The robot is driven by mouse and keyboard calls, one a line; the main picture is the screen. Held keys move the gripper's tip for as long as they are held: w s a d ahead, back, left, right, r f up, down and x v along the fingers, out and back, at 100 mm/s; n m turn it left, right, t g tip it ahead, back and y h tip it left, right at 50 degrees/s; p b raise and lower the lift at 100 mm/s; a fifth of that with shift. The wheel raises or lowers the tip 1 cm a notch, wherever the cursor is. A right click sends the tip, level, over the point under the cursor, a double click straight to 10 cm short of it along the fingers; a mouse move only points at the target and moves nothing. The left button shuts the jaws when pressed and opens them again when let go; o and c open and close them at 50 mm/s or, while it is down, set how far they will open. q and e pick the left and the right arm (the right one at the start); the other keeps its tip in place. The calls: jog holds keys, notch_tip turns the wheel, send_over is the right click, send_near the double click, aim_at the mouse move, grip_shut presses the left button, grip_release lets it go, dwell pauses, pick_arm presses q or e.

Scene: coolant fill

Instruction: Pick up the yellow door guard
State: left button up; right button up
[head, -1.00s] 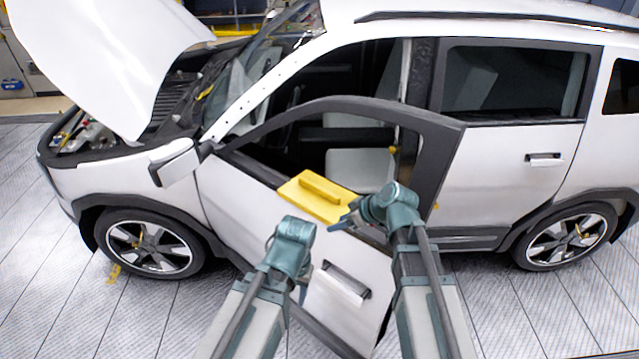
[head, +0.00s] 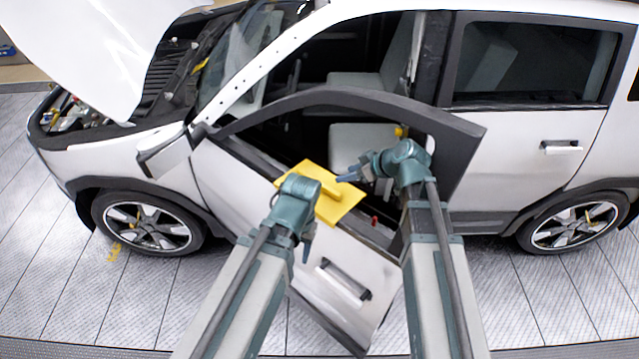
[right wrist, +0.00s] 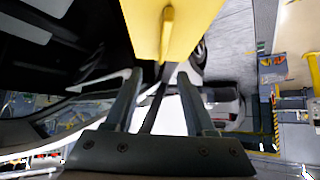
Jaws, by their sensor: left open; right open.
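The yellow door guard (head: 344,204) sits over the window sill of the open front door (head: 225,190), with a raised ridge on top. In the right wrist view the guard (right wrist: 200,22) fills the top centre, its ridge (right wrist: 167,35) lined up with the gap between my fingers. My right gripper (head: 347,177) is open and empty at the guard's upper right edge in the head view; contact cannot be told. My left gripper (head: 307,246) looks open and empty, in front of the door below the guard. Its wrist hides the guard's left part.
The door's frame (head: 465,135) rises right of my right arm. The white car (head: 500,185) stands behind, its hood raised and its mirror (head: 168,155) at the left. A door handle (head: 343,283) lies between my arms.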

jog(key=b, duration=0.6)
send_near(320, 183)
jog(key=x, duration=0.4)
jog(key=shift+w+d, duration=0.3)
jog(key=shift+w, duration=0.05)
jog(key=shift+a, duration=0.1)
jog(key=shift+w+a+f+b, duration=0.1)
jog(key=shift+a+f+b, duration=0.15)
jog(key=shift+b, duration=0.15)
jog(key=b+x, duration=0.2)
jog(key=x, duration=0.1)
jog(key=shift+a+f+b, duration=0.25)
jog(key=shift+b, duration=0.1)
jog(key=shift+w+a+f+b, duration=0.2)
jog(key=shift+a+f+b, duration=0.1)
jog(key=shift+r, duration=0.1)
grip_shut()
